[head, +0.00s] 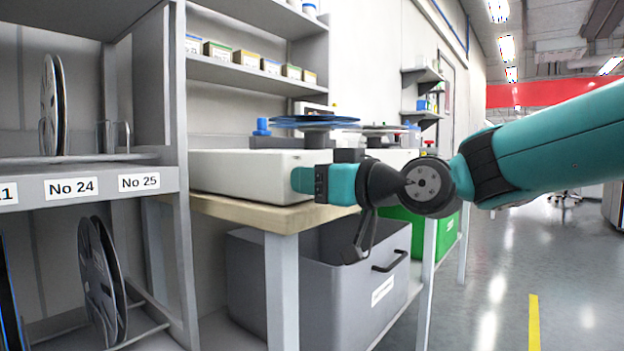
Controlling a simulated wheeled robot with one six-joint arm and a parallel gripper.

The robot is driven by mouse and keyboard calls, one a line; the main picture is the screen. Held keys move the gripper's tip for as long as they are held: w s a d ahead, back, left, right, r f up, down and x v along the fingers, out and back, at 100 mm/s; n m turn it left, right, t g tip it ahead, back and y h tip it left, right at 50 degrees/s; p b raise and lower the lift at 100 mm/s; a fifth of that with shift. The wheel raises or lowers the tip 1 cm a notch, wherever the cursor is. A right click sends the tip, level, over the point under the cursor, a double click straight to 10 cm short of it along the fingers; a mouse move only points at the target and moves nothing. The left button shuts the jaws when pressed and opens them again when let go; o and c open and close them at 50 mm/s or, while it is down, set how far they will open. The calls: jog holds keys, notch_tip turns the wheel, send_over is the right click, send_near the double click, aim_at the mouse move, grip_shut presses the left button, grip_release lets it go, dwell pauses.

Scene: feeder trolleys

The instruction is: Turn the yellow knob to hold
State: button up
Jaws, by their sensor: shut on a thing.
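I cannot see the yellow knob in the head view. My teal and black arm reaches in from the right, and its wrist is in front of the gap between two white units. The left white unit (240,172) stands on the bench, and a blue reel disc (315,121) lies flat at its upper right. The second white unit (392,157) is farther back and partly covered by my wrist. I cannot make out the jaws of my gripper. The front of the second unit behind my wrist is hidden.
A shelf rack with reels (102,280) stands at the left. Under the wooden bench (262,217) are a grey bin (325,285) and a green bin (445,235). Small boxes (217,51) line an upper shelf. The floor at the right (490,300) is clear.

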jog(key=shift+w+d+f+m+p, duration=0.1)
jog(key=shift+m+p, duration=3.35)
jog(key=shift+m, duration=1)
jog(key=shift+w+d+m+p, duration=0.1)
jog(key=shift+m+p, duration=3.35)
jog(key=shift+m, duration=1)
jog(key=shift+f, duration=0.1)
jog(key=o, duration=0.9)
